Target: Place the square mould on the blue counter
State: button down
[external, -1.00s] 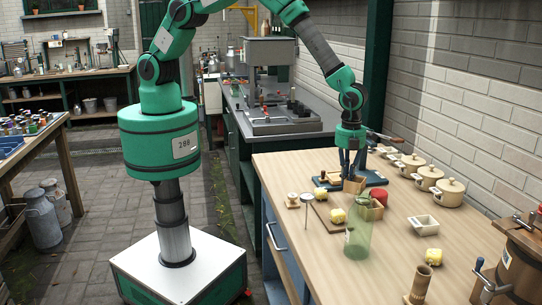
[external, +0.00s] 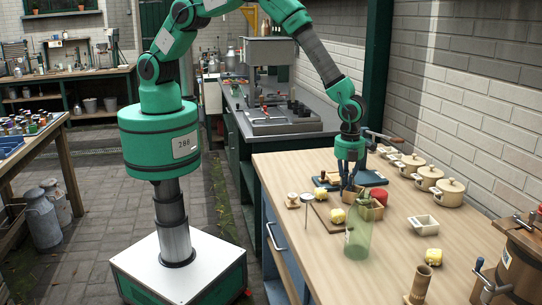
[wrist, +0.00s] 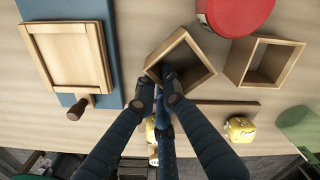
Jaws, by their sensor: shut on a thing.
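My gripper (external: 349,186) is shut on a wall of the square mould, an open wooden box. In the wrist view the fingertips (wrist: 165,88) grip the near-left side of the mould (wrist: 192,52), which sits tilted in the picture. In the external view the fingers largely hide the mould, low over the wooden top; I cannot tell whether it touches. The counter (external: 400,235) has a pale wooden top and a blue cabinet front (external: 285,258). A second, similar wooden box (wrist: 237,62) stands to the right in the wrist view and at the front in the external view (external: 375,213).
A red round tub (wrist: 235,12) is close to the mould.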

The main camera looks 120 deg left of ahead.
jog(key=shift+f, duration=0.1)
jog(key=c, duration=1.9)
grip_release()
jog(key=shift+o, duration=0.2)
notch_tip(320, 180, up, 12)
